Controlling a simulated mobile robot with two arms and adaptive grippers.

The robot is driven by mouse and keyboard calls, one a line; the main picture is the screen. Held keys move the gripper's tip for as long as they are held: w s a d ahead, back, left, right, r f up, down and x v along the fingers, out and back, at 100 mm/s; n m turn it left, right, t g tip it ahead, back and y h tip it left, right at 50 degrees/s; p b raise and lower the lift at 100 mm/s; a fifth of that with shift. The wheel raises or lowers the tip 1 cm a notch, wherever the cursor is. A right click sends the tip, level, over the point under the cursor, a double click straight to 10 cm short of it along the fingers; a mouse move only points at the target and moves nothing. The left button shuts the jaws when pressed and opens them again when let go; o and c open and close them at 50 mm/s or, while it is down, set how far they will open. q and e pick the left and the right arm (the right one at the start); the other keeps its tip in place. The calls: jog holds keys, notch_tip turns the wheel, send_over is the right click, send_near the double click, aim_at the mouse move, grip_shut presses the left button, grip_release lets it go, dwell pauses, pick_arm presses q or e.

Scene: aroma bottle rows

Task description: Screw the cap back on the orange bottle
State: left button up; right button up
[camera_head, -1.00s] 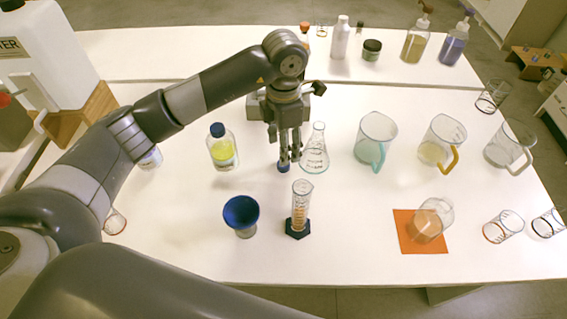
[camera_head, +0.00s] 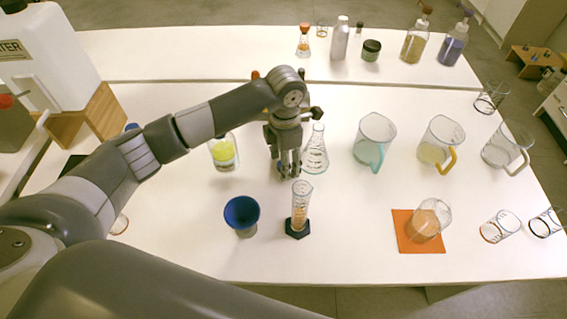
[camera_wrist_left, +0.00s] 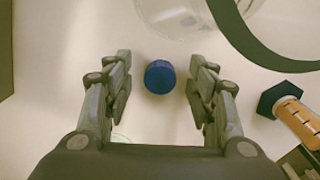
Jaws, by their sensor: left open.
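A blue cap (camera_wrist_left: 160,76) lies on the white table, between the two fingers of my left gripper (camera_wrist_left: 160,88) in the left wrist view. The fingers are apart, with a gap on both sides of the cap. In the head view my left gripper (camera_head: 289,170) points down at the table and mostly hides the cap. No open bottle with orange contents can be made out clearly; my left arm covers part of the table. A bottle with yellow liquid (camera_head: 223,154) stands left of the gripper, its top hidden by the arm.
A graduated cylinder with orange liquid (camera_head: 300,209) and a blue funnel-like cup (camera_head: 241,213) stand close in front of the gripper. A conical flask (camera_head: 316,153) is just right of it. Jugs and a beaker on an orange mat (camera_head: 405,243) stand farther right. The front middle is clear.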

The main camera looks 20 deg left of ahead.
pick_arm(q)
jog(key=shift+c, duration=0.2)
jog(key=c, duration=0.8)
jog(key=shift+o, duration=0.2)
jog(key=shift+r, duration=0.15)
notch_tip(320, 180, up, 10)
jog(key=b, duration=0.1)
